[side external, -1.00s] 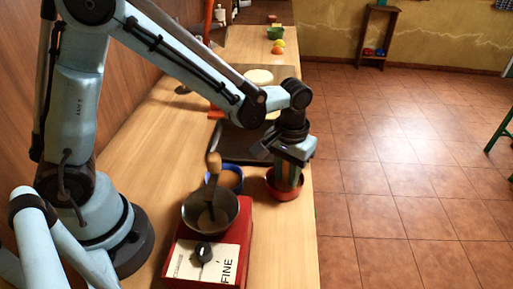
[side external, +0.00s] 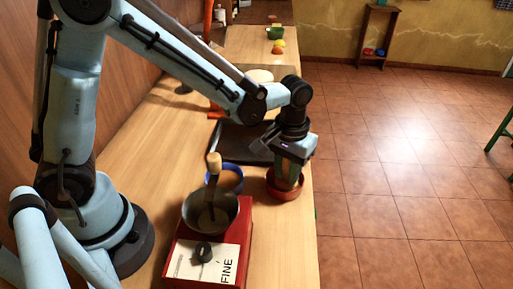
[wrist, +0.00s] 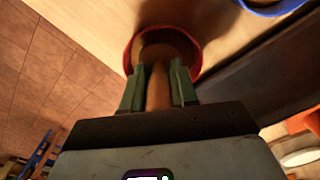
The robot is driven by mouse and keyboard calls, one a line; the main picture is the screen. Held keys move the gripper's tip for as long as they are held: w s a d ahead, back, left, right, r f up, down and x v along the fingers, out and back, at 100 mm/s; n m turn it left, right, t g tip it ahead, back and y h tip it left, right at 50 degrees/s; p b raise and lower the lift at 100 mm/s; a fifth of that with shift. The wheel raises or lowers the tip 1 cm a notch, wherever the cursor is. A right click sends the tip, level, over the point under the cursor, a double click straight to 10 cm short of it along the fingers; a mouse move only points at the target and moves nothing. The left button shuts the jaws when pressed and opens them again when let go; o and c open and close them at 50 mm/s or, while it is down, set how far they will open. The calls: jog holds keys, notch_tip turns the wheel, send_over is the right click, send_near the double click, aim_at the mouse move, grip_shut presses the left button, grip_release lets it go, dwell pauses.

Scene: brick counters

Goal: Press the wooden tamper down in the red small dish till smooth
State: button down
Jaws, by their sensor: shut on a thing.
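The red small dish (side external: 286,192) stands near the counter's right edge in the side view, below my gripper (side external: 289,176). In the wrist view the dish (wrist: 128,58) shows as a red rim around brown contents. My gripper (wrist: 158,85) is shut on the wooden tamper (wrist: 158,88), whose handle stands between the green fingers. The tamper points down into the dish. Its lower end blends with the brown contents, so I cannot tell how smooth the surface is. The fingers hide the tamper in the side view.
A blue bowl (side external: 211,183) with brown contents stands left of the dish. A dark tray (side external: 229,150) lies behind. The counter's right edge is close to the dish.

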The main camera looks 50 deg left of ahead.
jog(key=shift+f, duration=0.3)
jog(key=shift+r, duration=1)
jog(key=shift+a, duration=0.3)
